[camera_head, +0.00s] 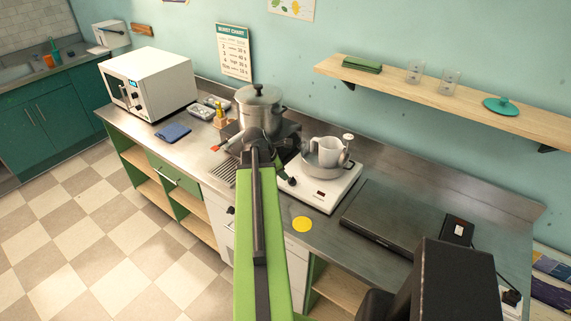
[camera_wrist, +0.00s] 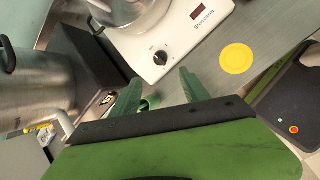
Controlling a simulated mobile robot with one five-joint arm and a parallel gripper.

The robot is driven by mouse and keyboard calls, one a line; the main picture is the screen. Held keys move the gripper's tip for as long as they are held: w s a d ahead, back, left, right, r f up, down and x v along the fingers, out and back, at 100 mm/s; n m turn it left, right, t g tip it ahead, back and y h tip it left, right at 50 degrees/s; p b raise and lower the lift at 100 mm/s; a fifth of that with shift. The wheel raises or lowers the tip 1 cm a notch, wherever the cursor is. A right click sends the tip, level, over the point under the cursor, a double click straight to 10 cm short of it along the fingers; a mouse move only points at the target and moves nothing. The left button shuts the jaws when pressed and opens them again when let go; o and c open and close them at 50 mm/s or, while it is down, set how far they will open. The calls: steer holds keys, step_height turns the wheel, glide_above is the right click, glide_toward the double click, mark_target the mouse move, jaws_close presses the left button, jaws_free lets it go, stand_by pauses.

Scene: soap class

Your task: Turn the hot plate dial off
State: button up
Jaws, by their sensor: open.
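The white hot plate (camera_head: 338,190) stands on the steel counter and carries a metal pan (camera_head: 318,168) with a white jug in it. Its black round dial (camera_head: 291,181) is on the front left of its top panel. In the wrist view the hot plate (camera_wrist: 188,42) shows a dark display, and the dial (camera_wrist: 160,58) has a small light mark; its exact setting is too small to tell. My gripper (camera_wrist: 159,78) is open and empty. Its two green fingers are spread, with the dial between and just beyond their tips in the picture, apart from them.
A big lidded steel pot (camera_head: 259,113) stands left of the hot plate. A yellow disc (camera_head: 303,224) lies at the counter's front edge. A dark flat slab (camera_head: 392,222) lies to the right. A wall shelf (camera_head: 450,103) hangs behind. A microwave (camera_head: 150,83) stands far left.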

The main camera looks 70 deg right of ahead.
steer(key=p+v, duration=0.2)
steer(key=v, duration=0.2)
steer(key=shift+w+a+r+p, duration=0.1)
steer(key=shift+a+r+p, duration=0.05)
steer(key=shift+r+p, duration=0.15)
steer(key=w+a+f+n+t+b, duration=0.1)
steer(key=w+a+f+n, duration=0.15)
steer(key=w+a, duration=0.7)
steer(key=w+a+f+n+t+b, duration=0.1)
steer(key=w+a+n+t+b, duration=0.15)
steer(key=w+a, duration=0.75)
steer(key=w+a+f+y, duration=0.2)
steer(key=w+a, duration=1.1)
steer(key=a, duration=0.3)
steer(key=s+a+f+m+g+y+b, duration=0.1)
steer(key=a+m, duration=0.5)
steer(key=a, duration=0.6)
steer(key=s+a+f+m+g+y+b, duration=0.1)
steer(key=s+a+f+m+y, duration=0.1)
steer(key=a+m, duration=0.5)
steer(key=a+y, duration=0.1)
steer(key=a, duration=0.4)
steer(key=shift+s+a+f, duration=0.15)
steer(key=shift+s+f, duration=0.1)
steer(key=shift+s, duration=0.05)
